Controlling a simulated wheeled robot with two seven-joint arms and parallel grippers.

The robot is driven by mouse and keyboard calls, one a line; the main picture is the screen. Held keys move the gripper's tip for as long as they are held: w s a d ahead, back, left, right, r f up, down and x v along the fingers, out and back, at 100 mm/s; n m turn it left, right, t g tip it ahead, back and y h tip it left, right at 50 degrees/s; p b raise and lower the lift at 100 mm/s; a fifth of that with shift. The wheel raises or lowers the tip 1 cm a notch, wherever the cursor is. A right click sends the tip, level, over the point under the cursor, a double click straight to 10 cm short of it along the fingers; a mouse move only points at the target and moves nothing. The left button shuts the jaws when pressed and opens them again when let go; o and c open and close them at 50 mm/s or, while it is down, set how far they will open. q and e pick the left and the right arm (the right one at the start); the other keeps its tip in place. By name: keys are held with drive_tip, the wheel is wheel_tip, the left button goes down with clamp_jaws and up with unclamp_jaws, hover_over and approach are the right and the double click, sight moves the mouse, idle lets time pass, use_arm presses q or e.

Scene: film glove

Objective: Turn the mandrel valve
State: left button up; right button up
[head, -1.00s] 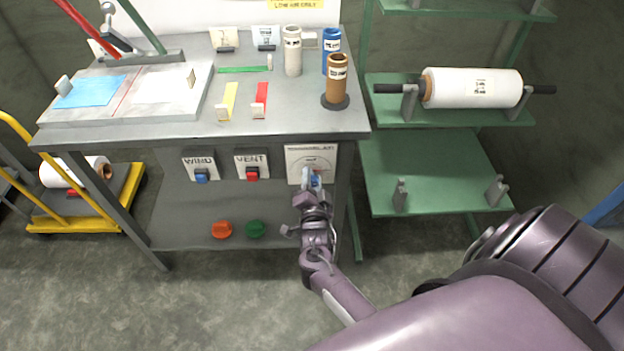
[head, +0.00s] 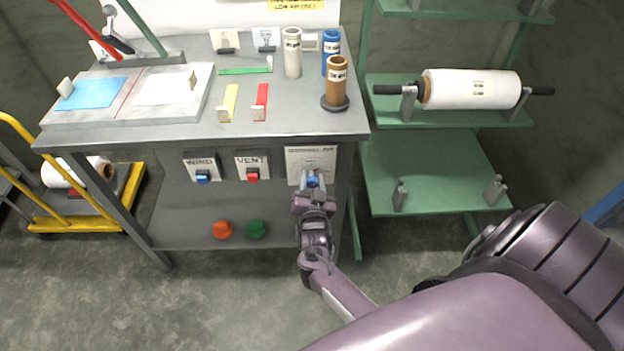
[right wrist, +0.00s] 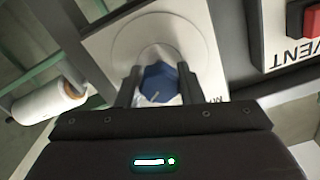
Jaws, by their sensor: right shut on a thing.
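The mandrel valve's white panel (head: 308,160) is on the front of the workbench, right of the VENT switch. Its blue knob (head: 312,181) shows just beyond my right gripper (head: 312,190). In the right wrist view the blue knob (right wrist: 160,83) sits between the two dark fingers of my right gripper (right wrist: 158,88), which is shut on it. The round dial plate (right wrist: 165,40) shows behind the knob. The gripper hides the panel's lower part in the head view. My left gripper is not in view.
The WIND switch (head: 201,170) and VENT switch (head: 252,168) are to the left. Orange (head: 222,230) and green (head: 256,229) knobs sit lower down. A green rack (head: 430,180) with a white film roll (head: 472,88) stands on the right.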

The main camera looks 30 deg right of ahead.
drive_tip(key=n+p, duration=0.1)
drive_tip(key=n, duration=0.5)
drive_tip(key=shift+w+r+n, duration=0.1)
drive_tip(key=shift+n, duration=0.2)
drive_tip(key=n+p, duration=0.1)
drive_tip(key=n, duration=0.3)
drive_tip(key=shift+n, duration=0.4)
drive_tip(key=o, duration=1)
drive_tip(key=shift+c, duration=0.2)
drive_tip(key=v, duration=0.7)
drive_tip(key=shift+s+a, duration=0.25)
drive_tip(key=shift+s, duration=0.05)
